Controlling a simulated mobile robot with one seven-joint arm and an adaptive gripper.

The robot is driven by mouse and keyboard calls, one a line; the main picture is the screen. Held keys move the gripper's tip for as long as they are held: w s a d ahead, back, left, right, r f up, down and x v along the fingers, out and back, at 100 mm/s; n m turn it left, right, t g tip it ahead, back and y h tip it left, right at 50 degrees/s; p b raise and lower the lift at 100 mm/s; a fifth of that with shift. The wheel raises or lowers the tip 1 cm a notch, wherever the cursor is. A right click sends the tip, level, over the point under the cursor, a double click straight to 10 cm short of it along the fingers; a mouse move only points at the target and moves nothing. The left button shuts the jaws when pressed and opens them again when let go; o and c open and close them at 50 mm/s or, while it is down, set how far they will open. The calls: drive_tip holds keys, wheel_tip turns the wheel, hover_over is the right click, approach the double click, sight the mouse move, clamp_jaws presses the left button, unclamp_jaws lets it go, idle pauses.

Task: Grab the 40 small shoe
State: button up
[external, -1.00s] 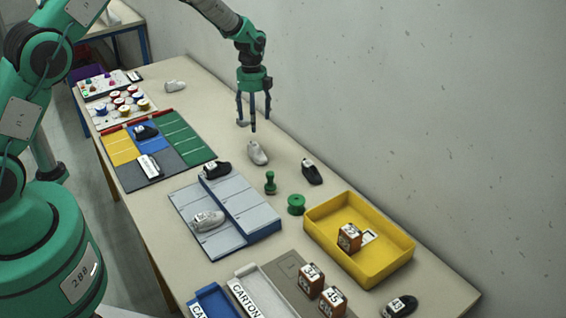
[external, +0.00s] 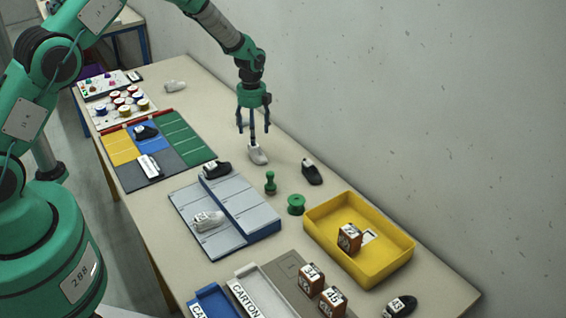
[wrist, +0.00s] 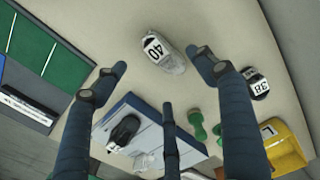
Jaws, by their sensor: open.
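The 40 shoe (wrist: 165,54) is pale grey with a white label reading 40 in the wrist view. It lies on the bare table in front of the wall, and also shows in the external view (external: 257,155). My gripper (external: 252,135) is above this shoe, its three fingers spread and pointing down, with one fingertip overlapping the shoe in the picture. In the wrist view my gripper (wrist: 160,78) is open and empty, and the shoe lies at the far side between the two outer fingers. I cannot tell whether any finger touches it.
A black shoe labelled 38 (wrist: 256,84) stands to the right. A green stamp-like piece (external: 270,183), a green spool (external: 296,204) and a yellow tray (external: 322,248) are nearby. A grey stepped rack (external: 259,213) holds shoes. The wall (external: 400,120) runs close behind.

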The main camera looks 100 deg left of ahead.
sight(254, 150)
drive_tip(key=shift+f, duration=1.5)
drive_tip(key=shift+s+f, duration=0.1)
drive_tip(key=shift+f, duration=2.5)
drive_tip(key=c, duration=1.3)
